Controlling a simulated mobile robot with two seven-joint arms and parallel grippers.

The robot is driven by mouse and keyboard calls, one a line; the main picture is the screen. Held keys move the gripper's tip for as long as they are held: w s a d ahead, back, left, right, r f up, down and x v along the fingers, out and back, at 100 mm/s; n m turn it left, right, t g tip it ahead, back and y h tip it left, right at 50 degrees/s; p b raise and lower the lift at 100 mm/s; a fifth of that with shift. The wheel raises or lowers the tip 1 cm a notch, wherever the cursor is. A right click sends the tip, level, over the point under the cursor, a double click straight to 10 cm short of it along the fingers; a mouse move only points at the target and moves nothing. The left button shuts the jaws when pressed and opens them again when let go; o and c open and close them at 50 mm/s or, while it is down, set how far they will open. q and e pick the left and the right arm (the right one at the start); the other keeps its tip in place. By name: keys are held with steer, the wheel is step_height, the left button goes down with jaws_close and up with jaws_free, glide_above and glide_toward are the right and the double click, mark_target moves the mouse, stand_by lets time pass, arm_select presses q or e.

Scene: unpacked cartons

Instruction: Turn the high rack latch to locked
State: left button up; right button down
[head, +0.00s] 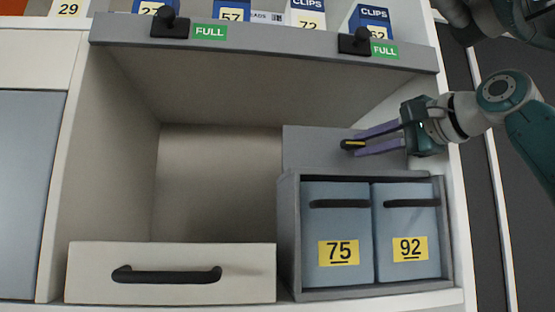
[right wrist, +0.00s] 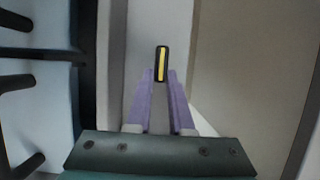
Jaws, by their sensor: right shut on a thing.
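A small black latch knob with a yellow stripe (head: 352,144) sits on a grey panel (head: 310,150) above the grey drawer rack. Its stripe lies about level in the head view. In the right wrist view the latch (right wrist: 162,64) stands at the fingertips, its stripe running along the line of the fingers. My right gripper (head: 360,144) reaches in from the right, its purple fingers closed on the latch, one on each side; it also shows in the right wrist view (right wrist: 161,77). No lock marking can be read. My left gripper is not in view.
The grey rack (head: 289,235) below holds drawers 75 (head: 338,225) and 92 (head: 406,225) with black handles. A cream drawer front (head: 170,273) is at lower left. Above, a grey rail (head: 270,46) carries two black knobs beside FULL labels. The bay left of the rack is empty.

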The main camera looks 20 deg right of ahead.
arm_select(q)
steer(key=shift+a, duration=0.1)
arm_select(e)
steer(key=shift+f, duration=0.1)
steer(key=c, duration=0.8)
jaws_free()
